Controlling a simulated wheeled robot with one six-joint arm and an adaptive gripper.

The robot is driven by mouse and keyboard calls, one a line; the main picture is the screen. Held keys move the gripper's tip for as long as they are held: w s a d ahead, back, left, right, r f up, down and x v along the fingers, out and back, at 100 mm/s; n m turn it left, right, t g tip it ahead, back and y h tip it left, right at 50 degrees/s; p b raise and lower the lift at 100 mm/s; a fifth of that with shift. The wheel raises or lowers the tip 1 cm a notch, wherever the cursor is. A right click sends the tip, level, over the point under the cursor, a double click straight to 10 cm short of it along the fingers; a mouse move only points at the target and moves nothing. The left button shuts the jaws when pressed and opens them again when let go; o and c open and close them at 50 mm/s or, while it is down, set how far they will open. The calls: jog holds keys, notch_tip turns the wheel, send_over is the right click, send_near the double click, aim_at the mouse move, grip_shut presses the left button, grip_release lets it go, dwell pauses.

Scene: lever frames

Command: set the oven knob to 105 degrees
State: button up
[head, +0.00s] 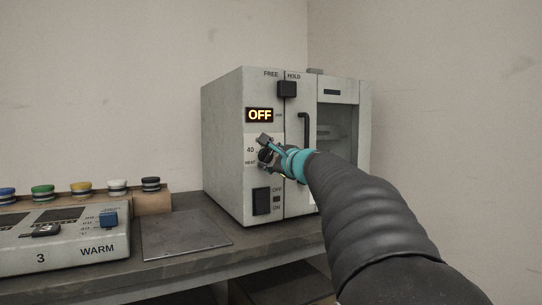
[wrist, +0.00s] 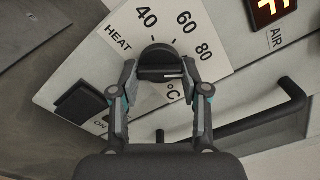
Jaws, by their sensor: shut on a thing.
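The oven knob (wrist: 160,64) is a dark round knob on a white dial plate marked HEAT, with 40, 60, 80 and °C showing in the wrist view. My gripper (wrist: 160,76) is shut on the knob, one finger on each side. In the head view my gripper (head: 267,147) is at the oven front, and it and my arm hide most of the knob and dial. The oven (head: 223,130) is a grey box with a display (head: 259,115) reading OFF. I cannot tell the knob's exact setting.
Below the dial is a dark rocker switch (head: 261,201) marked OFF and ON. A black slider (head: 287,89) sits under FREE and HOLD. A black door handle (head: 304,130) stands out right of the dial. A WARM panel (head: 70,245) and several coloured caps are at left.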

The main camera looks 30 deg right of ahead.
jog(key=m+p, duration=0.2)
jog(key=m, duration=0.4)
jog(key=shift+f+m, duration=0.1)
jog(key=shift+m, duration=0.2)
jog(key=shift+a, duration=0.1)
dwell(0.3)
jog(key=o, duration=1.1)
jog(key=shift+o, duration=0.2)
jog(key=s, duration=1.2)
jog(key=shift+d, duration=0.2)
